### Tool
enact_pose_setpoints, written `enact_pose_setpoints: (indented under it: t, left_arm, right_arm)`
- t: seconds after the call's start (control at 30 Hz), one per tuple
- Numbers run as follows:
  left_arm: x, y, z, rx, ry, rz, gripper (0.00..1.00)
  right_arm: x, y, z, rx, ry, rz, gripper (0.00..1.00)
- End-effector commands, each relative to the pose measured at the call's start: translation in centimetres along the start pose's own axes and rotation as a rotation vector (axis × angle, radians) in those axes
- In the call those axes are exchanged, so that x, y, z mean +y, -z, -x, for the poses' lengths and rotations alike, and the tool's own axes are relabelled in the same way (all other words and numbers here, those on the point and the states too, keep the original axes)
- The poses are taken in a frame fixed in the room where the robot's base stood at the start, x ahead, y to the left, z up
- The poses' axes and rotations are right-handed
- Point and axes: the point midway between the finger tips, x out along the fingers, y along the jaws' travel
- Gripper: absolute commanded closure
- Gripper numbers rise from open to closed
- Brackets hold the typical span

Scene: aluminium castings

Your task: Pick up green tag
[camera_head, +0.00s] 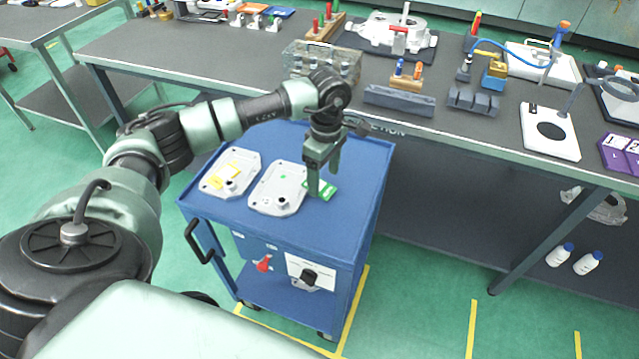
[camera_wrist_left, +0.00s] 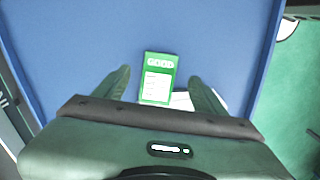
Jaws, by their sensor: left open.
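The green tag (camera_head: 324,189) lies on the top of the blue cart (camera_head: 355,160), right of two grey cast plates. In the left wrist view the green tag (camera_wrist_left: 158,78) has a white panel and the word "GOOD". A second, mostly white piece (camera_wrist_left: 182,101) shows partly behind it. My left gripper (camera_head: 317,192) points down over the cart at the tag. In the left wrist view its two fingers (camera_wrist_left: 157,82) are apart, one on each side of the tag. The gap in height between fingers and tag is hard to tell. My right gripper is not in view.
Two cast plates (camera_head: 278,190) (camera_head: 230,173) lie left of the tag on the cart; the left one carries a yellow label. A long grey workbench (camera_head: 450,135) with fixtures and tools stands behind the cart. The cart's right rear top is clear.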

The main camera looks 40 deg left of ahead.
Motion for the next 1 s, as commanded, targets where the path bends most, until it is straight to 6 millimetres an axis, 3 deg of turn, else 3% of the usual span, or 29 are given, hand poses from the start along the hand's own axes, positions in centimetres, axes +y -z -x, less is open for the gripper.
enact_pose_setpoints:
  t: [0.23,0.73,0.77,0.9,1.0]
  left_arm:
    - [0.1,0.1,-2.7,-0.002,0.000,0.000,0.29]
    - [0.1,0.1,-3.0,-0.002,-0.001,0.000,0.29]
    - [0.1,0.1,-3.0,-0.002,-0.001,0.000,0.32]
    - [0.1,0.1,-2.9,-0.002,-0.001,0.000,0.71]
    - [0.1,0.1,-2.9,-0.002,-0.001,0.000,0.93]
  right_arm:
    - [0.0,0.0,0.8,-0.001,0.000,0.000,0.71]
    - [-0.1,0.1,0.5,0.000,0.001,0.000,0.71]
    - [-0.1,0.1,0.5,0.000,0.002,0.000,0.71]
    - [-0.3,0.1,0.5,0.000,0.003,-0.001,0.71]
    - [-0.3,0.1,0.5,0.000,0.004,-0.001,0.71]
